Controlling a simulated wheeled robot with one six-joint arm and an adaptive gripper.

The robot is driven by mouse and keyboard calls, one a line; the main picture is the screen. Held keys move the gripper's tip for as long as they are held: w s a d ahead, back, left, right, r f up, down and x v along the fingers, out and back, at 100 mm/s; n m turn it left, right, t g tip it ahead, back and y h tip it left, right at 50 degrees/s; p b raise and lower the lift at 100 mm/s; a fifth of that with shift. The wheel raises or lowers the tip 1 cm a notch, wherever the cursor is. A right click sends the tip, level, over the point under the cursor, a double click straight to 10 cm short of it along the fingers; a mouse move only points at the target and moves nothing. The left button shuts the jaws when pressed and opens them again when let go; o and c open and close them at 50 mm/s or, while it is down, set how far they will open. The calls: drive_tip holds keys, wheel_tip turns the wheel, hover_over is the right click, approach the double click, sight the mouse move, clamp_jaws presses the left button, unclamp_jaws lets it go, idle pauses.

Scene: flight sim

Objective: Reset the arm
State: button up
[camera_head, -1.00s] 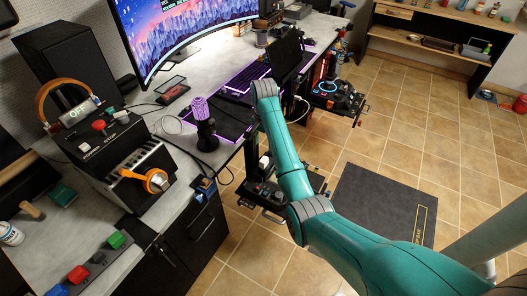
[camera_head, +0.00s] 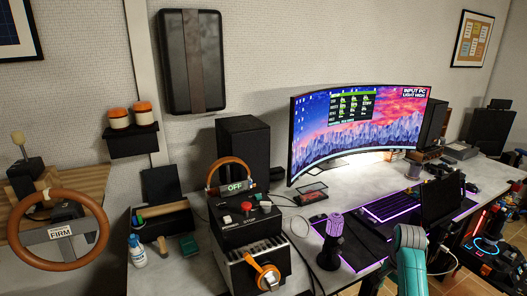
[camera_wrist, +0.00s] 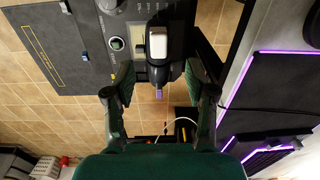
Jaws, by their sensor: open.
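My gripper (camera_wrist: 160,84) is open in the wrist view, with one dark finger on each side. A black lever with a white-topped grip (camera_wrist: 158,44) shows in the gap between the fingers. I cannot tell how far it is from them, and the gripper holds nothing that I can see. In the head view only a teal part of my arm (camera_head: 411,268) shows at the bottom right; my gripper is out of that view.
A desk (camera_head: 180,272) bears a curved monitor (camera_head: 355,128), a purple microphone (camera_head: 332,243), a black box with an orange handle (camera_head: 250,240) and a lit keyboard (camera_head: 388,206). A steering wheel (camera_head: 60,230) is at the left. Tiled floor (camera_wrist: 75,125) shows below the panel.

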drive_tip(key=s+a+f+n+t+h, duration=0.1)
drive_tip(key=s+a+f+n+t, duration=0.1)
drive_tip(key=s+a+f, duration=0.65)
drive_tip(key=s+a+f+n+t, duration=0.3)
drive_tip(key=s+a+f, duration=0.25)
drive_tip(key=f, duration=0.55)
drive_tip(key=s+a+n+t, duration=0.2)
drive_tip(key=s+a, duration=0.2)
drive_tip(key=s, duration=0.5)
drive_tip(key=s+a+r+n+t, duration=0.2)
drive_tip(key=s+a+r, duration=0.15)
drive_tip(key=s, duration=0.45)
drive_tip(key=s+a+r+n+t, duration=0.1)
drive_tip(key=s+a+r+t, duration=0.1)
drive_tip(key=s+r, duration=0.45)
drive_tip(key=s+a+r+n+t, duration=0.1)
drive_tip(key=s+r, duration=0.5)
drive_tip(key=r, duration=0.2)
drive_tip(key=s+a+r+n+t+y, duration=0.1)
drive_tip(key=s+r+n+t, duration=0.1)
drive_tip(key=s+r, duration=0.4)
wheel_tip(320, 180, up, 3)
drive_tip(key=shift+n, duration=0.3)
